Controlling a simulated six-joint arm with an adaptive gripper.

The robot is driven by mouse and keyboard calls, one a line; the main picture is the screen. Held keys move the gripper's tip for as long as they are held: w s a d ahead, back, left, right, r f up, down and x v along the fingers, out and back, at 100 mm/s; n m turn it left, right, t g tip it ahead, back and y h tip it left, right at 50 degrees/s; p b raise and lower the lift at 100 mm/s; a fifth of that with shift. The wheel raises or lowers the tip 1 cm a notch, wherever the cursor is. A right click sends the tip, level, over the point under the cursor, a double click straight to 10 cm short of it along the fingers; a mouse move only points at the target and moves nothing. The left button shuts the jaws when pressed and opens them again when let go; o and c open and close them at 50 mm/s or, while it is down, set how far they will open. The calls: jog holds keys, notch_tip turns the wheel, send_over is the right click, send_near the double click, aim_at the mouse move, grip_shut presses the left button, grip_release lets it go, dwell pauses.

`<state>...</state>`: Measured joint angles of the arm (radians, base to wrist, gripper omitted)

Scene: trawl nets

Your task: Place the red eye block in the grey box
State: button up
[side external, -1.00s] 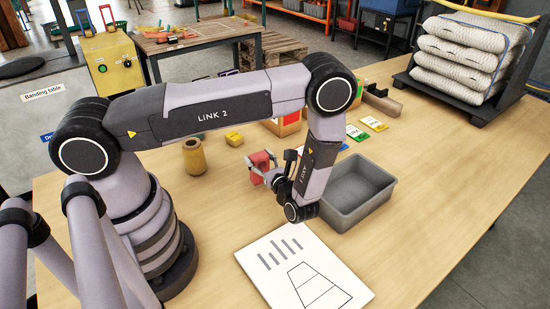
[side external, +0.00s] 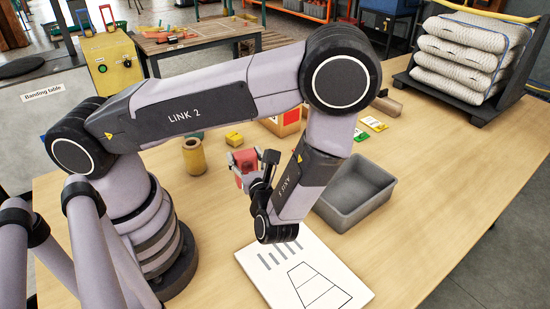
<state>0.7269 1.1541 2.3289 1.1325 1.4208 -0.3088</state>
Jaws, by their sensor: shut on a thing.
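The red eye block (side external: 244,163) is held between the fingers of my gripper (side external: 247,170), which is shut on it. The block appears raised above the table, left of the grey box. My wrist hides part of the gripper and the block. The grey box (side external: 345,214) stands open on the table to the right of my wrist; my arm covers part of its left and far side. The part of its floor that I can see is empty.
A white sheet with a printed drawing (side external: 325,291) lies in front of the box. A tan cylinder (side external: 194,157) and a yellow block (side external: 234,139) stand to the left. A red-and-tan box (side external: 286,124) is behind. The right of the table is clear.

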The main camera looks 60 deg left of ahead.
jog(key=w+d+m+t+h, duration=0.55)
jog(key=w+d+t, duration=0.25)
jog(key=w+d, duration=0.75)
jog(key=shift+m+y, duration=0.25)
jog(key=shift+y, duration=0.2)
jog(key=f, duration=0.3)
jog(key=w+f, duration=0.1)
jog(key=f, duration=0.2)
jog(key=w+a+f, duration=0.1)
jog(key=f, duration=0.2)
jog(key=shift+f, duration=0.3)
jog(key=shift+f, duration=0.1)
jog(key=o, duration=1.2)
jog(key=shift+o, duration=0.2)
